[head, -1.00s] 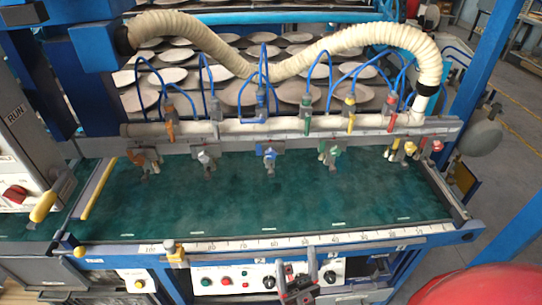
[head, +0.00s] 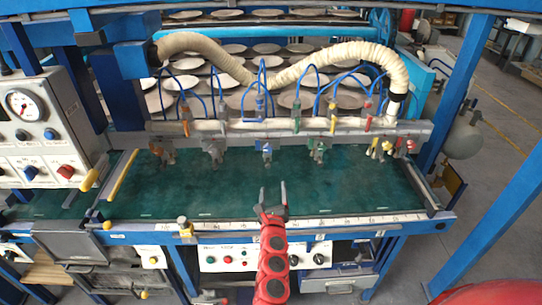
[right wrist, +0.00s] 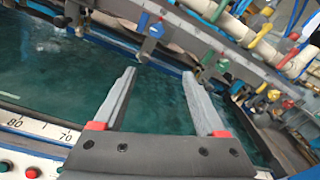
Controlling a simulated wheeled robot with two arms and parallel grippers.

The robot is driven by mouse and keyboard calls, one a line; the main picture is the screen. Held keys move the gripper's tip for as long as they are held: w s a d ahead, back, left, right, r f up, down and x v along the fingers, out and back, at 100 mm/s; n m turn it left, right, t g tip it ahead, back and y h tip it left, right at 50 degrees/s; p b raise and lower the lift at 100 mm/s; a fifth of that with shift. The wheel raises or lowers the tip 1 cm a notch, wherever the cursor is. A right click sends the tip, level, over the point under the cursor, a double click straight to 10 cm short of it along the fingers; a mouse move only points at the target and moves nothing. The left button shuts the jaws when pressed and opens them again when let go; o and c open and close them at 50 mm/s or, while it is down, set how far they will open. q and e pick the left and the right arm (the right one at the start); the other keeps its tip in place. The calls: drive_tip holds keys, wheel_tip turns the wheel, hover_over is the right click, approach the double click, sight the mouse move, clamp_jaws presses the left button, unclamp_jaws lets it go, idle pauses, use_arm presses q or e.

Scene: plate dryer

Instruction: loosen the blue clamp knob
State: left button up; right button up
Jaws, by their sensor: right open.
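The blue clamp knob (head: 266,148) sits on the middle clamp of the row hanging from the grey rail, above the green surface. It also shows near the top of the right wrist view (right wrist: 155,31). My right gripper (head: 274,193) is open and empty over the front part of the green surface, in front of the knob and apart from it. In the right wrist view its two grey fingers (right wrist: 159,78) point towards the clamp row, with the knob beyond the fingertips. My left gripper is not in view.
Other clamps with orange (head: 157,150), green (head: 319,146) and red (head: 410,145) knobs flank the blue one. Coloured valves and blue hoses run along the pipe (head: 230,125) above. The green surface (head: 205,190) between gripper and clamps is clear. A scale (head: 340,222) edges its front.

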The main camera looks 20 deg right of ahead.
wheel_tip(320, 180, up, 2)
approach(268, 150)
drive_tip(key=shift+t+y, duration=0.4)
drive_tip(key=b+x, duration=0.1)
drive_tip(key=x, duration=0.4)
drive_tip(key=b+x, duration=0.1)
drive_tip(key=x, duration=0.1)
drive_tip(key=shift+w+d+f+b, duration=0.25)
drive_tip(key=shift+w+f+b, duration=0.05)
drive_tip(key=shift+f, duration=0.05)
drive_tip(key=shift+w+d+r+m+b, duration=0.15)
drive_tip(key=shift+w+d+m+b, duration=0.15)
drive_tip(key=shift+w, duration=0.4)
clamp_jaws()
